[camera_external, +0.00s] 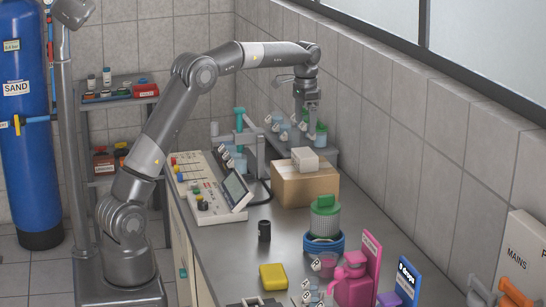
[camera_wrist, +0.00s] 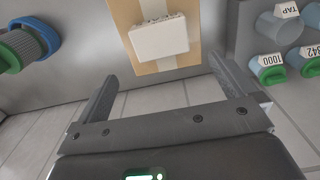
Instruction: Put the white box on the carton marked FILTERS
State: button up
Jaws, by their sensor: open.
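The small white box (camera_external: 304,158) rests on top of a brown cardboard carton (camera_external: 305,188) on the grey bench. No FILTERS lettering is readable on the carton in either view. In the wrist view the white box (camera_wrist: 160,40) lies on the tan carton top (camera_wrist: 126,14), beyond my fingertips. My gripper (camera_external: 308,122) hangs above and behind the carton near the wall. Its two fingers also show in the wrist view (camera_wrist: 163,68), spread wide with nothing between them. The gripper is apart from the box.
Labelled cups with green lids (camera_external: 320,131) stand behind the carton. A green-topped filter in a blue ring (camera_external: 324,224) stands in front. A tilted screen (camera_external: 236,190) and teal-handled stand (camera_external: 240,140) are left. Pink and yellow items (camera_external: 273,277) crowd the front.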

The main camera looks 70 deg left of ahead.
jog(key=s+d+r+t, duration=0.1)
jog(key=s+d+r, duration=0.3)
jog(key=s+d, duration=0.45)
jog(key=s+d+r+t, duration=0.2)
jog(key=s+d+r, duration=0.2)
jog(key=s+d, duration=0.4)
jog(key=s+d+f+t, duration=0.1)
jog(key=s+d+f, duration=0.3)
jog(key=s, duration=0.5)
jog(key=s+d+f+t, duration=0.1)
jog(key=s+d+f, duration=0.3)
jog(key=s, duration=0.6)
jog(key=shift+s+d+t, duration=0.15)
jog(key=shift+d+t, duration=0.15)
jog(key=shift+d, duration=0.95)
